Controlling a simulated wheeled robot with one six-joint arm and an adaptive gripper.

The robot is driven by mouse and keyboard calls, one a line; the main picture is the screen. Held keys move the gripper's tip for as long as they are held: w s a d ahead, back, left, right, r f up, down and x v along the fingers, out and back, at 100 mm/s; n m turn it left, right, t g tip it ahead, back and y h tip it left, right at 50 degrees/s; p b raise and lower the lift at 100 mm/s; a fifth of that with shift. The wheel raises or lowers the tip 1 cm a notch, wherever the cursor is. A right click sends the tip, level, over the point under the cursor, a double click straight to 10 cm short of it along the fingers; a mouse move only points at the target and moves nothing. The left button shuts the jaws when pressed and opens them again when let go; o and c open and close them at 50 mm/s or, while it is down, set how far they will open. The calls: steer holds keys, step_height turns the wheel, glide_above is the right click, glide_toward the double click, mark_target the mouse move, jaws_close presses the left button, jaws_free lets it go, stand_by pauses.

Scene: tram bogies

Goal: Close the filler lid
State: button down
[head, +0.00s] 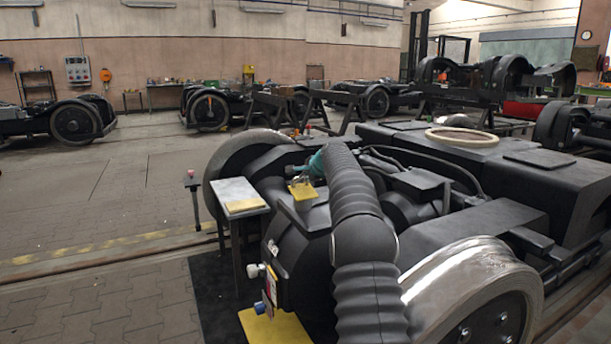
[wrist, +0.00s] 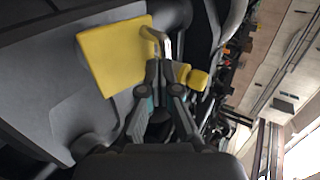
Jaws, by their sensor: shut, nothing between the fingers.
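The filler lid is a flat yellow square plate in the wrist view (wrist: 112,55), left of my fingertips. In the head view the yellow lid (head: 303,190) shows small and tilted above a grey neck (head: 304,204). My gripper (wrist: 158,66) is shut and empty, its fingertips side by side close to the lid's edge. A bent metal piece (wrist: 162,40) and a yellow knob (wrist: 198,80) show near the fingertips. I cannot tell whether the fingers touch any of them. In the head view my gripper (head: 314,168) is partly hidden by my ribbed arm.
A small side table (head: 240,195) stands left of the neck. A yellow plate (head: 275,328) lies on the dark mat below. The bogie frame (head: 470,225) and a large wheel (head: 475,295) fill the right. Open paved floor (head: 90,210) lies to the left.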

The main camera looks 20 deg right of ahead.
steer(key=shift+w+r+g+p, duration=0.3)
steer(key=shift+w+g+p, duration=0.15)
steer(key=shift+p, duration=2.7)
steer(key=shift+f+p, duration=0.1)
steer(key=shift+p, duration=0.55)
steer(key=shift+p+x, duration=0.95)
steer(key=shift+p, duration=0.15)
steer(key=shift+s+f+b, duration=0.1)
steer(key=shift+s+b, duration=0.15)
steer(key=shift+b, duration=0.1)
